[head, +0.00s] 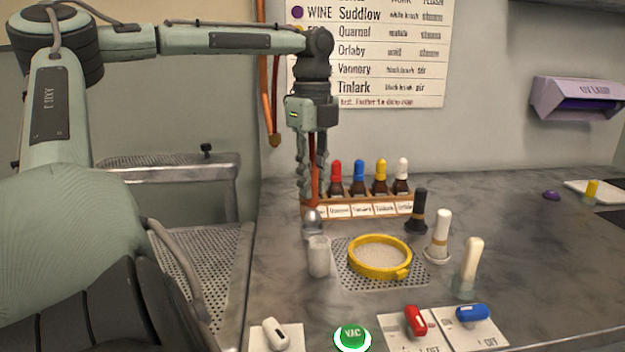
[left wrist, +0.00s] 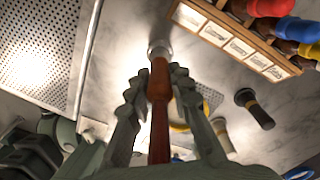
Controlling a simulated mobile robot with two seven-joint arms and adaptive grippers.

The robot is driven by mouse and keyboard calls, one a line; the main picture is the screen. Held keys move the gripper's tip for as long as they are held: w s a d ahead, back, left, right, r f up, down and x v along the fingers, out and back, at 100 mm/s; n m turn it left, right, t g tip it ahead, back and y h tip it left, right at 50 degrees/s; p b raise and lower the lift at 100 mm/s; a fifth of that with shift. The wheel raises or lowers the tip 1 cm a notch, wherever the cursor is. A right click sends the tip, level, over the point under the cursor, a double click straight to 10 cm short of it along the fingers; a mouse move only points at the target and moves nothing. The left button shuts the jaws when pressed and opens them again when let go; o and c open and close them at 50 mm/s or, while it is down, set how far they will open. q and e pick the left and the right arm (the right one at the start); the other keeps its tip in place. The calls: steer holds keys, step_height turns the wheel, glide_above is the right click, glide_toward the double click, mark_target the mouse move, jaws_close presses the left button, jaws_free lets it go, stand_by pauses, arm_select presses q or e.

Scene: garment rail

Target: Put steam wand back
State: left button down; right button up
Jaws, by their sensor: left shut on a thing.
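The steam wand has a reddish-brown handle (left wrist: 159,85) and a rounded metal head (head: 312,222). My left gripper (head: 312,190) points down and is shut on the handle, with the wand hanging upright, metal head lowest. In the left wrist view the two ribbed fingers (left wrist: 157,88) lie on either side of the handle. In the head view the metal head shows just above and behind a pale translucent cup (head: 319,257); I cannot tell whether they touch. My right gripper is not in view.
A rack of dropper bottles (head: 370,207) stands close behind the wand. A yellow ring (head: 380,257) lies on a perforated plate, with several brushes to its right. Switches and a green VAC button (head: 352,337) line the front. Orange pipes (head: 267,100) hang on the wall.

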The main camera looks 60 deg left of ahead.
arm_select(q)
steer(key=shift+f, duration=0.15)
steer(key=shift+f, duration=0.45)
steer(key=shift+f, duration=0.25)
stand_by(0.4)
steer(key=c, duration=1.3)
jaws_free()
steer(key=shift+o, duration=0.4)
steer(key=shift+o, duration=1.2)
steer(key=shift+r, duration=0.1)
